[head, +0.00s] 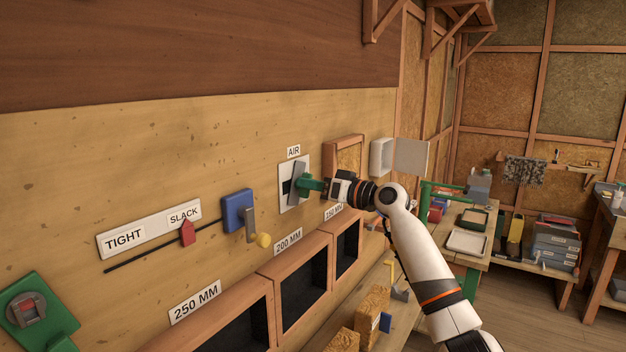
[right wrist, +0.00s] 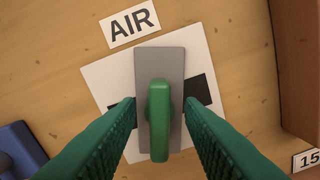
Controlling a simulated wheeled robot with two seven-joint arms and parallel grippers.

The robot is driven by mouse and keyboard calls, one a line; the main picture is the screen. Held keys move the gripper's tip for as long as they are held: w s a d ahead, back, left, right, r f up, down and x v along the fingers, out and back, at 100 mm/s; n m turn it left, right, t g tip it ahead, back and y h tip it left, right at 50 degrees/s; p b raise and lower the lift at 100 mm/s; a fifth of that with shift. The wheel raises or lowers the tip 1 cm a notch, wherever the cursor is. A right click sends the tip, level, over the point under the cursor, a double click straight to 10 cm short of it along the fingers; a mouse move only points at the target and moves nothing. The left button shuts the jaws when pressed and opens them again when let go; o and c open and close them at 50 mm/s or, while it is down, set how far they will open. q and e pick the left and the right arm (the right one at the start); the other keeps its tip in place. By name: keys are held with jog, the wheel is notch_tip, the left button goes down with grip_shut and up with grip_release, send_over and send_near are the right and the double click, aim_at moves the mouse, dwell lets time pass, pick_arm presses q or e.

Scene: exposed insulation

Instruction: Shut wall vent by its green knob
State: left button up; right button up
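The wall vent is a white plate (right wrist: 105,85) under the AIR label, with a dark opening (right wrist: 200,88) showing on both sides of a grey panel (right wrist: 160,62). The green knob (right wrist: 158,120) stands out from this panel. In the head view the plate (head: 285,195) and panel (head: 297,178) show at mid-wall. My right gripper (right wrist: 159,106) has its green fingers open, one on each side of the knob, with a gap on both sides. In the head view my right gripper (head: 311,185) covers the knob. My left gripper is not in view.
Left of the vent are a blue block with a yellow-knobbed lever (head: 240,213) and a red slider (head: 187,232) on a TIGHT–SLACK track. Open wooden bins (head: 262,283) jut out below. A wooden frame (head: 345,143) and a white box (head: 381,157) are to the right.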

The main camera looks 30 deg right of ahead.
jog(key=shift+w, duration=0.15)
jog(key=c, duration=0.7)
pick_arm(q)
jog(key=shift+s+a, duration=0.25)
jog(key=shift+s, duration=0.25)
pick_arm(e)
jog(key=shift+c, duration=0.2)
jog(key=shift+m, duration=0.3)
pick_arm(q)
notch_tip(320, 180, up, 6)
jog(key=p, duration=0.6)
pick_arm(e)
jog(key=shift+d+f+m, duration=0.1)
jog(key=shift+m, duration=3.25)
jog(key=shift+d+f+m, duration=0.1)
jog(key=shift+m, duration=3.25)
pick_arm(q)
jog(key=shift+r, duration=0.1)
